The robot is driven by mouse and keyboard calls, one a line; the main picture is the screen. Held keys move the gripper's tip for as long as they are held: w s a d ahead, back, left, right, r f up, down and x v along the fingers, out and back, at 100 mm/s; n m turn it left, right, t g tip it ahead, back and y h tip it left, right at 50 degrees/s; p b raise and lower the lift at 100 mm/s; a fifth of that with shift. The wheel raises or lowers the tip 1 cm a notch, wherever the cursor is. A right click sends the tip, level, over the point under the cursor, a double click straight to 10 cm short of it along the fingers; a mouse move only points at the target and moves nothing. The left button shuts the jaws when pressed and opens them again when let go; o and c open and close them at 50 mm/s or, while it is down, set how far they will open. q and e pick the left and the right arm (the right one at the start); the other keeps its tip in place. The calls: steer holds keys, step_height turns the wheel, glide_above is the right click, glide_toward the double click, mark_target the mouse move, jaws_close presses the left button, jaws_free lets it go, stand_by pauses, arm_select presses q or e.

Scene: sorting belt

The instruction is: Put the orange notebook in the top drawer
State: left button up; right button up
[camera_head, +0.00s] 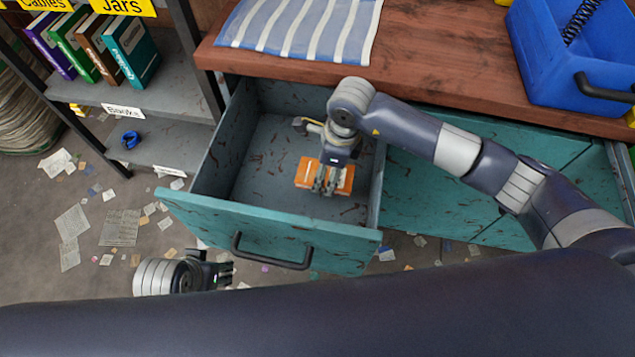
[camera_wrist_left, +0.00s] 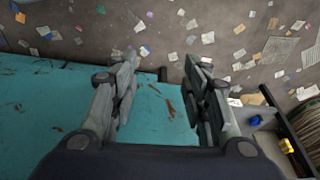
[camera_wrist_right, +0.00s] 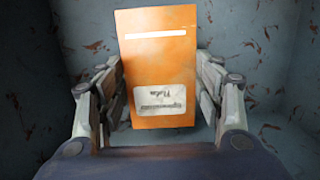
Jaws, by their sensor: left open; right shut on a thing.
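The orange notebook (camera_head: 345,182) is inside the open teal top drawer (camera_head: 180,205). In the right wrist view the notebook (camera_wrist_right: 160,65) shows its orange cover with a white label. My right gripper (camera_head: 326,192) reaches down into the drawer and is shut on the notebook, with a finger on each side of it. I cannot tell whether the notebook touches the drawer floor. My left gripper (camera_head: 230,272) is open and empty, in front of the drawer and left of its black handle (camera_head: 272,252). It also shows open in the left wrist view (camera_wrist_left: 165,75).
A wooden countertop (camera_head: 440,60) with a striped cloth (camera_head: 300,28) and a blue toolbox (camera_head: 565,60) lies above the drawer. A shelf (camera_head: 165,95) with several binders stands at the left. Papers litter the floor.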

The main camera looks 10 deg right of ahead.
mark_target(329, 175)
step_height(329, 175, down, 4)
steer(key=shift+f+b, duration=0.1)
steer(key=shift+b, duration=0.2)
step_height(329, 175, down, 2)
steer(key=shift+f+b, duration=0.2)
steer(key=shift+b, duration=0.1)
steer(key=shift+f, duration=0.3)
arm_select(q)
steer(key=v, duration=0.4)
steer(key=shift+a+r, duration=0.1)
arm_select(e)
steer(key=shift+f, duration=0.15)
steer(key=o, duration=1.1)
